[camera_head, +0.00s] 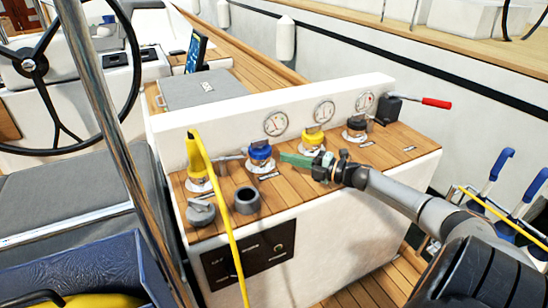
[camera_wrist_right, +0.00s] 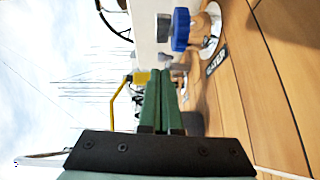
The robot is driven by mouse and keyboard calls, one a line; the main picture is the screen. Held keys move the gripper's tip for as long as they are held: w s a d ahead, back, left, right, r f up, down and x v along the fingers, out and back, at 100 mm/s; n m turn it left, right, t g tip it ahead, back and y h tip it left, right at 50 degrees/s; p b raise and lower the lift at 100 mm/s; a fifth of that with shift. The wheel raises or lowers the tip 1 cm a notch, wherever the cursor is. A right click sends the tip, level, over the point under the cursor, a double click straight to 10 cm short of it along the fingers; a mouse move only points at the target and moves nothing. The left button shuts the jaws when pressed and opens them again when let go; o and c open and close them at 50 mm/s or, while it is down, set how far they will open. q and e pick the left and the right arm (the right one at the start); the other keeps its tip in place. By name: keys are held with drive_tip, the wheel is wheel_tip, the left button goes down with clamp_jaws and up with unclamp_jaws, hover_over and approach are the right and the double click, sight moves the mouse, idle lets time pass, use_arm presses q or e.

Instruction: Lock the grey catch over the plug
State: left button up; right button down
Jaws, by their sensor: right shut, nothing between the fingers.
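The yellow plug (camera_head: 197,160) stands upright in the leftmost socket on the wooden console top, with its yellow cable running down over the front. It also shows in the right wrist view (camera_wrist_right: 140,77), beyond the fingertips. A small grey lever, seemingly the catch (camera_head: 230,157), sticks out to the right beside the plug, towards the blue cap. Whether it touches the plug is unclear. My right gripper (camera_head: 284,158) has green fingers (camera_wrist_right: 160,82), shut and empty. They point left, just right of the blue cap (camera_head: 260,151), apart from the plug. My left gripper is not in view.
A red-handled lever (camera_head: 436,103) is at the right end. A steel post (camera_head: 112,135) rises at left.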

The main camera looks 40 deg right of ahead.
drive_tip(key=shift+s+d+r, duration=0.1)
drive_tip(key=shift+s+d, duration=0.85)
drive_tip(key=shift+s, duration=0.2)
